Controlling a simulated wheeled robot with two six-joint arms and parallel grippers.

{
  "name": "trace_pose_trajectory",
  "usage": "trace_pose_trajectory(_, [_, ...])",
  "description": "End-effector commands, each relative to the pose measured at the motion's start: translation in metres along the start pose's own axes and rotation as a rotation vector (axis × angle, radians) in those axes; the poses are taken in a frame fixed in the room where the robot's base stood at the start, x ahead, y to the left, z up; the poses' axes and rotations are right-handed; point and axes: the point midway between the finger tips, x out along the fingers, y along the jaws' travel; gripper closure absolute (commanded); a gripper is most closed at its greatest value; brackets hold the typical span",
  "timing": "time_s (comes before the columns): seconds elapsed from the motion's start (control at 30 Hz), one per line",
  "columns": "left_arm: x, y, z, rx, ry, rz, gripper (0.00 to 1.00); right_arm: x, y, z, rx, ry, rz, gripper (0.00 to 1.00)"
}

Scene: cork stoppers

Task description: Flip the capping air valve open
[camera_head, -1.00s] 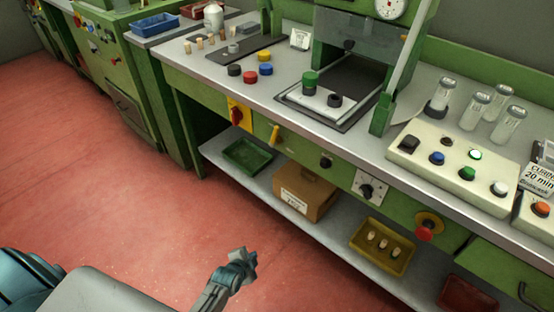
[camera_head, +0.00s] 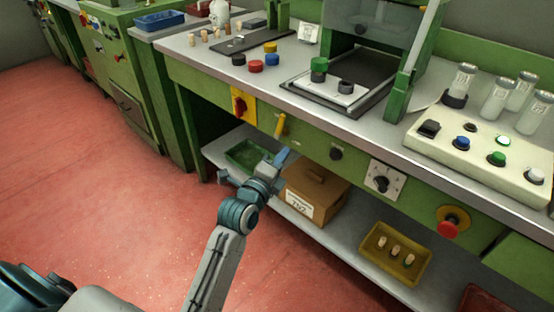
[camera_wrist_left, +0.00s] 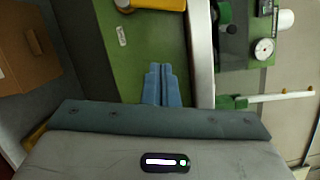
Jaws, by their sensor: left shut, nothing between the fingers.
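The yellow lever (camera_head: 280,125), which looks like the air valve's handle, stands nearly upright, leaning slightly right, on the green front panel under the bench top. My left gripper (camera_head: 285,155) is shut and empty. In the head view its fingertips are just below and right of the lever, with a gap in the picture; I cannot tell the distance in depth. In the left wrist view the shut fingers (camera_wrist_left: 161,70) point at the green panel, and a yellow part (camera_wrist_left: 158,4), probably the lever, is cut off at the top edge. My right gripper is not in view.
Below are a shelf with a green tray (camera_head: 240,157), a cardboard box (camera_head: 318,190) and a yellow tray (camera_head: 372,262). The red floor in front is clear.

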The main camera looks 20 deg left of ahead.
Motion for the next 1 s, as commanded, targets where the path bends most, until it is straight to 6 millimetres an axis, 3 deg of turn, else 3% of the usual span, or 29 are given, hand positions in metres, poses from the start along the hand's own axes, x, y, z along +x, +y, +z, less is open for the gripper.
trace_pose_trajectory(0.3, [0.068,0.0,0.003,0.002,0.0,0.001,1.0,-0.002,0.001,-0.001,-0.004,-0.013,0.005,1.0])
trace_pose_trajectory(0.6, [0.072,0.0,0.035,0.0,0.0,0.001,1.0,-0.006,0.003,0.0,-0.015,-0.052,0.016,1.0])
trace_pose_trajectory(1.0, [0.073,0.001,0.039,-0.002,0.0,0.002,1.0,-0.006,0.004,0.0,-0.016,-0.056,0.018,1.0])
